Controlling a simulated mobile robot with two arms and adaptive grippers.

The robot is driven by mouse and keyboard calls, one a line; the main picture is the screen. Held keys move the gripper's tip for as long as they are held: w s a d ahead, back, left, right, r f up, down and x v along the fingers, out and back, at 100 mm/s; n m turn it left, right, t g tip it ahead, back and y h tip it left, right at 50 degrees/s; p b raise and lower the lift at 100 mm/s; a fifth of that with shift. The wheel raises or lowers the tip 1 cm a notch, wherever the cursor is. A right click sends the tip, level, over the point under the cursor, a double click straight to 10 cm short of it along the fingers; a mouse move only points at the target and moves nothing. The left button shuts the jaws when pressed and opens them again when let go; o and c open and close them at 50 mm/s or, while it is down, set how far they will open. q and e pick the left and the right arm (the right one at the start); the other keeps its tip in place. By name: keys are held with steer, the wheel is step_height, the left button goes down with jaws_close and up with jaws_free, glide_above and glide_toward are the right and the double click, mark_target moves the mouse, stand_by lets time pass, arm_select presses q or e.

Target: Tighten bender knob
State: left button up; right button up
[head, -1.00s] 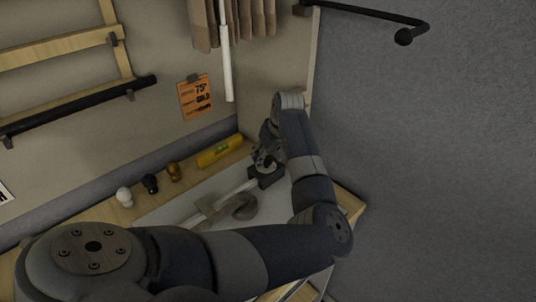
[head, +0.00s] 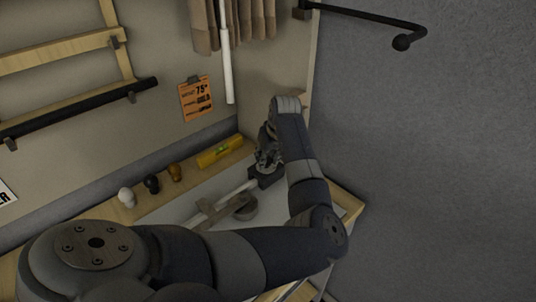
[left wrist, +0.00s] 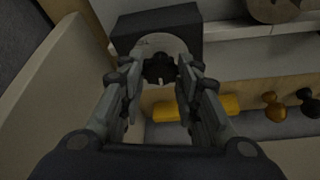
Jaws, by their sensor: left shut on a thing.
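The bender stands on a pale grey board on the table. It has a dark block (head: 265,179), a pale tube (head: 238,190), a round grey-brown die (head: 246,208) and a brown bar (head: 211,213). My left gripper (head: 267,163) is over the dark block and points down at it. In the left wrist view the fingers of my left gripper (left wrist: 160,75) are shut on a small black knob (left wrist: 159,67). The knob sits in front of a light round disc (left wrist: 162,43) on the dark block (left wrist: 180,22). My right gripper is not in view.
A yellow level (head: 220,152) lies along the back edge. White (head: 127,197), black (head: 152,184) and amber (head: 174,173) knobs stand to its left. An orange card (head: 196,98) hangs on the wall. A grey wall (head: 440,180) is at the right.

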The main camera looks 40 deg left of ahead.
arm_select(q)
steer(key=m+p, duration=0.2)
steer(key=p, duration=0.1)
steer(key=m+t+h+p, duration=0.1)
steer(key=m+p, duration=0.2)
steer(key=p, duration=0.1)
steer(key=m+t+h+p, duration=0.1)
steer(key=m+p, duration=0.1)
steer(key=p, duration=0.1)
steer(key=shift+s+a+r, duration=0.3)
steer(key=shift+s, duration=0.05)
steer(key=shift+f+m+t+h+p, duration=0.2)
steer(key=shift+m+t+h+p, duration=0.15)
steer(key=shift+m+p, duration=1.05)
steer(key=o, duration=1.1)
steer(key=shift+c, duration=0.2)
steer(key=v, duration=0.7)
steer(key=shift+r, duration=0.2)
